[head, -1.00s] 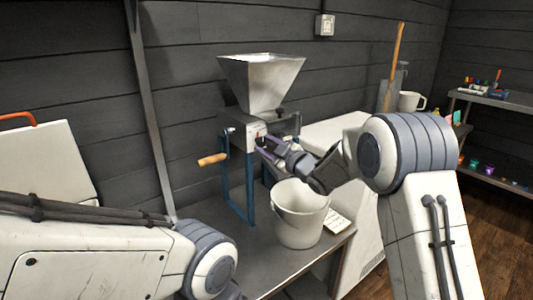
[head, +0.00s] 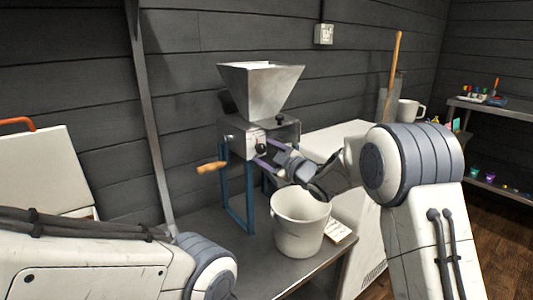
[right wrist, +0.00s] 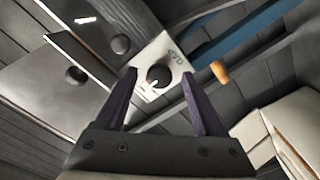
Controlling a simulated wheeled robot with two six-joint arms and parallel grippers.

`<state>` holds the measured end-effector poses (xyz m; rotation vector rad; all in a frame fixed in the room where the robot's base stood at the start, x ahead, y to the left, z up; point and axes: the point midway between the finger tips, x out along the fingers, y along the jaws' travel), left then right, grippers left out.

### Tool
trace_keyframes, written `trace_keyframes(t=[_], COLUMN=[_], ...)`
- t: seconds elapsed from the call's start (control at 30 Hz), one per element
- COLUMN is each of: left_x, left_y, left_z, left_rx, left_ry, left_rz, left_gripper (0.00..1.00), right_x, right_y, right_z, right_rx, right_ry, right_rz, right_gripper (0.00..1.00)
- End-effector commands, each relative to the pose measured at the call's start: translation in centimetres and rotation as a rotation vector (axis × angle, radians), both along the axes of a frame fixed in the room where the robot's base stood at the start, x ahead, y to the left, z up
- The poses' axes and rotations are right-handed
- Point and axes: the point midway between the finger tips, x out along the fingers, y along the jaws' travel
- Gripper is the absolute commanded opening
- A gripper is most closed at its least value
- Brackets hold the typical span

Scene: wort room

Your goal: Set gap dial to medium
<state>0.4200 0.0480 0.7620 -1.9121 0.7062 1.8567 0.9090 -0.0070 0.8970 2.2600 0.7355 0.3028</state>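The gap dial (head: 261,148) is a dark round knob on a white plate on the front of the metal mill (head: 238,130). In the right wrist view the dial (right wrist: 158,75) shows on its white plate with small lettering. A small pale mark shows by its lower edge; I cannot tell which setting it points to. My right gripper (head: 264,152) is open, its purple fingers facing the plate. In the right wrist view the dial shows between the fingertips (right wrist: 158,72); I cannot tell whether they touch it. My left gripper is out of view.
The mill has a metal hopper (head: 262,88), blue legs and a crank with a wooden handle (head: 211,168). A white bucket (head: 299,225) stands on the bench (head: 218,222) below my right gripper. A white chest with a mug (head: 408,109) is behind my right arm.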

Motion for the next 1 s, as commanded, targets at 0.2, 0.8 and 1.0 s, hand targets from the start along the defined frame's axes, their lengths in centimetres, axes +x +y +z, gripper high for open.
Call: trace_keyframes(t=[0.2, 0.8, 1.0], left_x=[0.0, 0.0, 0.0], left_y=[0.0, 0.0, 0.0], left_z=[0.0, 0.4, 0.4], left_rx=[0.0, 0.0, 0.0], left_ry=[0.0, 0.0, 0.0], left_rz=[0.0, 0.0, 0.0], left_gripper=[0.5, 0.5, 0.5], right_x=[-0.1, -7.8, -8.5], right_y=[-0.1, -5.8, -6.2], right_z=[0.0, 0.1, 0.0], right_rx=[0.0, 0.0, -0.001], right_ry=[-0.001, -0.001, -0.001], right_rz=[-0.001, -0.002, 0.0], right_gripper=[0.71, 0.71, 0.71])
